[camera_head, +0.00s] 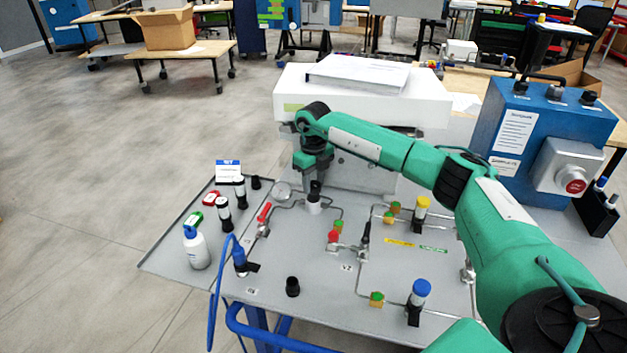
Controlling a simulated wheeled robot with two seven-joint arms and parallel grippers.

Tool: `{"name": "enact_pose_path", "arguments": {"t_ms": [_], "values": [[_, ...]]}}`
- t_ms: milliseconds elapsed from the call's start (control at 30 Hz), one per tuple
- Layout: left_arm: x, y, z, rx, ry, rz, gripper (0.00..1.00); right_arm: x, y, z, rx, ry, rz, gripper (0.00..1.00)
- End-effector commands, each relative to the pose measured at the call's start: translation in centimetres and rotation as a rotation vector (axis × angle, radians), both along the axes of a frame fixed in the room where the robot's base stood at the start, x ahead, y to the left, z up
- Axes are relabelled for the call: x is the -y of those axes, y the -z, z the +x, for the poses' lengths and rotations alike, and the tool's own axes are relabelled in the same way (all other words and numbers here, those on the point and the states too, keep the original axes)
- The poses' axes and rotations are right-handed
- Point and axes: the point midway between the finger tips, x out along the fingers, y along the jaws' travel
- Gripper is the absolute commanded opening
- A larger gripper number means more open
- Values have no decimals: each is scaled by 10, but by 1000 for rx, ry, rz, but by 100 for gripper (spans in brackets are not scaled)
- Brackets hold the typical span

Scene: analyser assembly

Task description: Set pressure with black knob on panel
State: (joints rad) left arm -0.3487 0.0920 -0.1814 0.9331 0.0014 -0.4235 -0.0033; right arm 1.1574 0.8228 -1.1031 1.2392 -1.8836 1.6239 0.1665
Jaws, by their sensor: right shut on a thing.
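The black knob (315,189) stands on top of a small white-bodied fitting on the grey panel (200,288), near the panel's back middle. My right gripper (315,182) reaches in from the right on its green arm and points down. It is shut on the black knob, and its fingers hide the knob's upper part. A round gauge (282,190) sits just left of the knob, joined by thin metal tubing. Its reading is too small to make out. My left gripper is not in view.
A white machine (350,98) is close behind my gripper. A blue box with a red button (575,186) stands at right.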

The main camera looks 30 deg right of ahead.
Motion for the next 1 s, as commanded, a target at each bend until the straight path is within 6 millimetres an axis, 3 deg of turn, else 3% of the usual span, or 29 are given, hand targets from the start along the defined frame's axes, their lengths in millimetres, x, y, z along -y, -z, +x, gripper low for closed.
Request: {"name": "enact_pose_path", "arguments": {"t_ms": [467, 500, 567, 867, 1000], "values": [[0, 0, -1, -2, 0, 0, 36, 1, -1, 1, 3, 12, 0, 15], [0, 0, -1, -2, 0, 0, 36, 1, -1, 1, 3, 12, 0, 45], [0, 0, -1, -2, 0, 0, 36, 1, -1, 1, 2, 12, -1, 57], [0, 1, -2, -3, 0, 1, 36, 0, -1, 0, 1, 10, 0, 59], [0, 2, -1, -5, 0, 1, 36, 0, -12, 1, 3, 10, 1, 59]]}}
